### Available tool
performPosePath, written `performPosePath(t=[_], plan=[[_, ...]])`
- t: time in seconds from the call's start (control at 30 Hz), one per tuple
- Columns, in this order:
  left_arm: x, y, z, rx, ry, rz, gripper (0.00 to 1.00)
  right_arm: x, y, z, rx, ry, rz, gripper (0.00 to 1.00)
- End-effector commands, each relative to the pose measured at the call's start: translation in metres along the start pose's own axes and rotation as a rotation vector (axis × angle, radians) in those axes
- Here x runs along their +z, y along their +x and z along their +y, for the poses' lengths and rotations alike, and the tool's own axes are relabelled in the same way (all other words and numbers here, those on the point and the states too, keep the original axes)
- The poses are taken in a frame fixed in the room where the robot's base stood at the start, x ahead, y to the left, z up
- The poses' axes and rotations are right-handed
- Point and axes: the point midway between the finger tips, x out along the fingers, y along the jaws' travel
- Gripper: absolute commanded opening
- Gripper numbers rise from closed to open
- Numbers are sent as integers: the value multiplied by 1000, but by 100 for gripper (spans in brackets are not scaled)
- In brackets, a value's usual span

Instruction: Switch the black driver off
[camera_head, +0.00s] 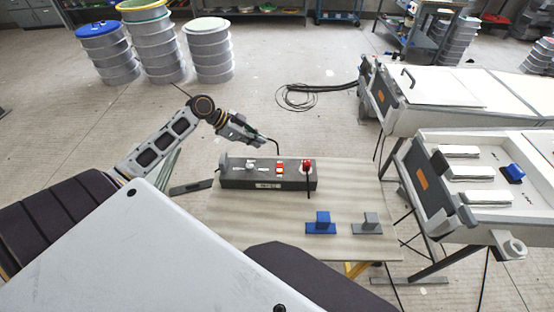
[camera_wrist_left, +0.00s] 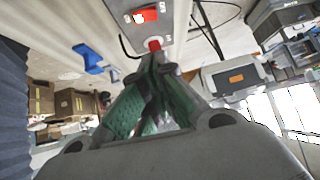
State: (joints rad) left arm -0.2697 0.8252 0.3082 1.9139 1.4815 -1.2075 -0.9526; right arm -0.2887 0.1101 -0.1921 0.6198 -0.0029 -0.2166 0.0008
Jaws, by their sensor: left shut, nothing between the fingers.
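The driver box (camera_head: 231,183), dark grey to black, lies on the table. On its top are a grey knob at the left, a red rocker switch (camera_head: 280,168) in the middle and a red round button (camera_head: 307,164) at the right. My left gripper (camera_head: 262,143) is behind and above the box, shut and empty. In the left wrist view the shut fingertips (camera_wrist_left: 153,62) point at the red button (camera_wrist_left: 154,45); whether they touch it I cannot tell. The red rocker (camera_wrist_left: 146,14) shows beyond it. The small labels are too small to read. My right gripper is not in view.
A blue block on a plate (camera_head: 322,220) and a grey one (camera_head: 371,221) sit on the table (camera_head: 270,220) in front of the box. Moulds on stands (camera_head: 450,95) fill the right. Stacked drums (camera_head: 208,50) stand far back on the floor.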

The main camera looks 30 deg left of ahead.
Motion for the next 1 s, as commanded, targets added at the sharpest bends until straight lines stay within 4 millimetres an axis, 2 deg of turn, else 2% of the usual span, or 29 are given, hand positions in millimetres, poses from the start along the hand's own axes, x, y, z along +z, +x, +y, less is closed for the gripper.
performPosePath(t=[0.3,0.77,1.0], plan=[[4,0,4,18,114,-14,0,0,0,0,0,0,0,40],[4,2,3,17,117,-14,0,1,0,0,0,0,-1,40],[3,13,3,16,115,-12,0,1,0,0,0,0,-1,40]])
